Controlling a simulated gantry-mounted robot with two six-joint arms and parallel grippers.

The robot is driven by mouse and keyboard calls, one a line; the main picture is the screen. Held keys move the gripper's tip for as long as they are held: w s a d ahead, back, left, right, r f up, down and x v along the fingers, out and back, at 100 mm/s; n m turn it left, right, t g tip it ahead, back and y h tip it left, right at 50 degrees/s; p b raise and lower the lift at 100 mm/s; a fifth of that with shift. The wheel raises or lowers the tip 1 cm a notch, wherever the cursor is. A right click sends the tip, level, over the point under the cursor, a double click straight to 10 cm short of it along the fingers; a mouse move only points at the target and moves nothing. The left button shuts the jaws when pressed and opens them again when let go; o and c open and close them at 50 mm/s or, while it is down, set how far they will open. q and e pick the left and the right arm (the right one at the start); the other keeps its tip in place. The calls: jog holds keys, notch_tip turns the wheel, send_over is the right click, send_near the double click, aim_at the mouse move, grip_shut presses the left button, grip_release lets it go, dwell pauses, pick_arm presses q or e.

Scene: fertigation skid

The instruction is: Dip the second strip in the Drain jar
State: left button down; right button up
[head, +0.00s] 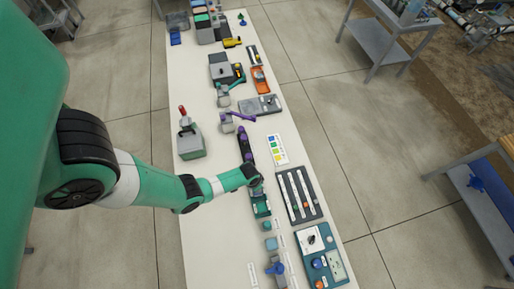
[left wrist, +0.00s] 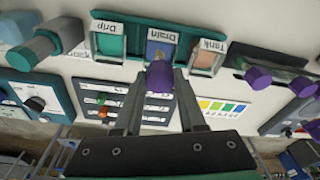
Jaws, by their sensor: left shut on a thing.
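My left gripper (left wrist: 160,88) is shut on a purple-handled strip (left wrist: 158,76), which sits between its fingertips. The strip overlaps the front of the Drain jar (left wrist: 161,48), the middle of three labelled places, between Drip (left wrist: 108,42) and Tank (left wrist: 207,60). The strip's lower end is hidden, so I cannot tell whether it is inside the jar. In the head view my left gripper (head: 256,187) is over the far end of the green jar rack (head: 262,207) and partly covers it. More purple-handled strips (left wrist: 257,77) rest in a dark holder beside the rack, also in the head view (head: 244,146). My right gripper is not in view.
A colour chart (head: 278,150) and a dark slider panel (head: 299,193) lie right of the rack. A teal panel with knobs (head: 321,256) is nearer. A grey-green box with a red handle (head: 190,139) stands left.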

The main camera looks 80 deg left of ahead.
pick_arm(q)
jog(key=shift+r+p, duration=2.25)
jog(key=shift+r, duration=0.45)
jog(key=shift+f, duration=0.1)
